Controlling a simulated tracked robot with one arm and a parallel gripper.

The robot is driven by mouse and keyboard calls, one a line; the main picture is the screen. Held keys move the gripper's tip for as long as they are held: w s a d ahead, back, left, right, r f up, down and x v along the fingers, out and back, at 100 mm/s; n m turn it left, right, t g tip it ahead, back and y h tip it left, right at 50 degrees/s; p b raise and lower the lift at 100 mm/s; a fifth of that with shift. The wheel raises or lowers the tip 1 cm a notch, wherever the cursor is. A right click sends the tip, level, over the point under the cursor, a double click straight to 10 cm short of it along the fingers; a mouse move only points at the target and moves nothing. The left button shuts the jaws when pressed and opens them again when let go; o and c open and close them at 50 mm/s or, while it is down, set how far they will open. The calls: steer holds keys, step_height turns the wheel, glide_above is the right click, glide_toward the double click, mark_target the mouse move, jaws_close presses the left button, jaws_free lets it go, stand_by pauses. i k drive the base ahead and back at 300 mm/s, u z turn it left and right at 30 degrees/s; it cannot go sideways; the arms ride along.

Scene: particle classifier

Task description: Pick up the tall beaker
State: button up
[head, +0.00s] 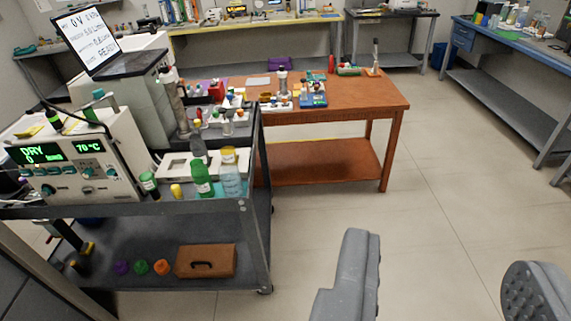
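I cannot pick out the tall beaker for sure. A clear, tall vessel with a yellow top (230,173) stands at the front right corner of the dark cart (215,206). A green bottle (202,180) stands just left of it, with a greyish bottle partly hidden behind. A tall, narrow cylinder (173,95) stands farther back by the grey instrument. My gripper (441,255) is open and empty at the lower right. Its two grey fingers are wide apart over bare floor, well away from the cart.
A white device with a green display (70,155) fills the cart's left. A brown case (206,261) lies on its lower shelf. A wooden table (350,95) with labware stands behind. A blue bench (515,38) stands at the right. The floor (430,180) between is clear.

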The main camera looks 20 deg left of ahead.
mark_target(230, 174)
steer(key=i, duration=1.5)
steer(key=u, duration=0.7)
